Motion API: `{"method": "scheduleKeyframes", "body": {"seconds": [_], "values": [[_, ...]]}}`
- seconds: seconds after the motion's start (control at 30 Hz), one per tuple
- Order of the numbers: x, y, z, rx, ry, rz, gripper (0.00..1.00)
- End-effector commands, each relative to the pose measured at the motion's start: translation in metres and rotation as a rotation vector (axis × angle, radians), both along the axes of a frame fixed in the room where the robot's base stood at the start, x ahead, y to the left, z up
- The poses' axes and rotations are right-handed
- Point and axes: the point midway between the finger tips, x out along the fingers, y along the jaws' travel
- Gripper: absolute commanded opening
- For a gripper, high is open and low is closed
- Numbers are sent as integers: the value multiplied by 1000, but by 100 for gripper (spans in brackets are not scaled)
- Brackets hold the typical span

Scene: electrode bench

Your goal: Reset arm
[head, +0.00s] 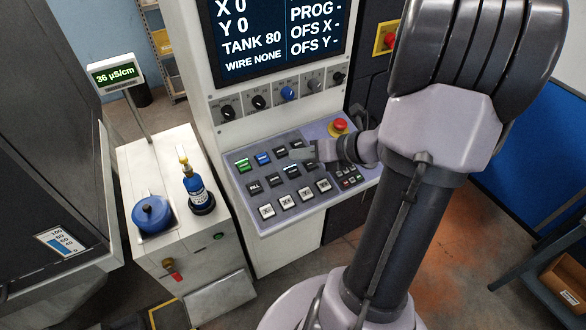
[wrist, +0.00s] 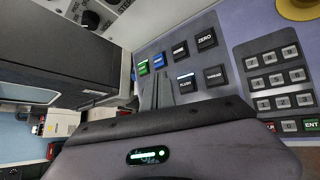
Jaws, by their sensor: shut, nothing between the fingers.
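My gripper (head: 300,153) reaches in from the right over the sloped control panel (head: 238,190). In the wrist view, its two thin grey fingers (wrist: 157,80) are shut together and empty. They lie over the panel's button area, left of the button with a lit white bar (wrist: 186,83) and below the blue button (wrist: 158,61). A green button (head: 243,165) sits at the panel's upper left. I cannot tell whether the fingertips touch the panel or hover just above it.
A red stop knob (head: 340,126) stands at the panel's upper right. Above is a screen (head: 275,35) and a row of knobs (head: 289,93). Open floor shows at the right.

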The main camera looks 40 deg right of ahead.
Motion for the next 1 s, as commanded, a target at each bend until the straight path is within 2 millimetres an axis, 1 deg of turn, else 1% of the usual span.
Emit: {"method": "scheduleKeyframes", "body": {"seconds": [0.33, 0.37, 0.4, 0.43, 0.47, 0.5, 0.57, 0.6, 0.63, 0.67, 0.7, 0.73, 0.8, 0.83, 0.9, 1.0], "values": [[0, 0, 0, 0, 0, 0, 0], [0, 1, 0, -3, 0, 4, 0], [2, 6, 0, -23, -2, 32, 0], [4, 16, 0, -55, -3, 78, 0], [7, 30, 1, -107, -6, 150, 0], [10, 58, 1, -207, -16, 289, 0], [8, 114, 0, -427, -51, 590, 0], [-1, 155, -4, -613, -93, 835, 0], [-13, 184, -8, -767, -136, 1030, 0], [-26, 208, -12, -920, -185, 1216, 0], [-44, 233, -17, -1117, -257, 1443, 0], [-58, 246, -20, -1260, -312, 1598, 0], [-82, 265, -26, -1558, -438, 1886, 0], [-90, 269, -26, -1671, -484, 1979, 0], [-102, 274, -26, -1872, -568, 2135, 0], [-110, 276, -23, -2024, -625, 2235, 0]]}}
